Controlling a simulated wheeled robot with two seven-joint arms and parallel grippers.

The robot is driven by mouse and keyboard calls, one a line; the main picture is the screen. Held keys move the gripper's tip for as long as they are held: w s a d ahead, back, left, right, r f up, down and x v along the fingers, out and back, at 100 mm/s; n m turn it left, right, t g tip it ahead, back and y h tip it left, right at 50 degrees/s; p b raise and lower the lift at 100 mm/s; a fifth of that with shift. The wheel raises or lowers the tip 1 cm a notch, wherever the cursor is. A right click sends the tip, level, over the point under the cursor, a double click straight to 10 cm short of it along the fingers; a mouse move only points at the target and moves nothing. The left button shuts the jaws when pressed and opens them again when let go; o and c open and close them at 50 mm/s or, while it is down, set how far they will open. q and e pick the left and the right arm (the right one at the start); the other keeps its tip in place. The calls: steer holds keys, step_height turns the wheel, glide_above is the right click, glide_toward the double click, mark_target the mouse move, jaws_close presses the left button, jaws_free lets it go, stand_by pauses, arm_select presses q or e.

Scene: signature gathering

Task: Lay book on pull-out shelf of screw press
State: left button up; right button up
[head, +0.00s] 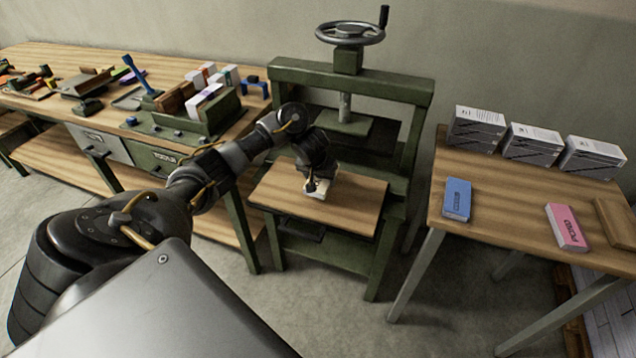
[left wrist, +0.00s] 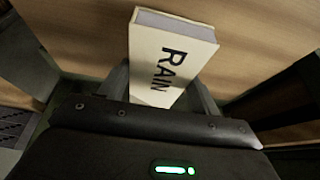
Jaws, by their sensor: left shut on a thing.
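A cream book marked RAIN (left wrist: 172,52) is between the fingers of my left gripper (left wrist: 165,90), which is shut on it. In the head view the book (head: 318,192) is mostly hidden by my left gripper (head: 312,186). It is over the pull-out wooden shelf (head: 350,205) of the green screw press (head: 420,92). The book is at or just above the board; I cannot tell whether it touches. The shelf is pulled out to the front and otherwise bare. My right gripper is not in view.
The press handwheel (head: 350,33) stands above. At right, a table holds a blue book (head: 457,198), a pink book (head: 567,227) and several paper stacks (head: 477,128). At left, a workbench (head: 40,55) carries tools and a green rack of books (head: 205,110).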

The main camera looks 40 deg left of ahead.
mark_target(317, 181)
arm_select(q)
steer(key=shift+a+f+b, duration=0.25)
steer(key=shift+f+b, duration=0.9)
steer(key=shift+f, duration=0.75)
steer(key=shift+r, duration=0.1)
steer(key=o, duration=1.1)
steer(key=shift+f, duration=0.2)
steer(key=shift+r, duration=0.15)
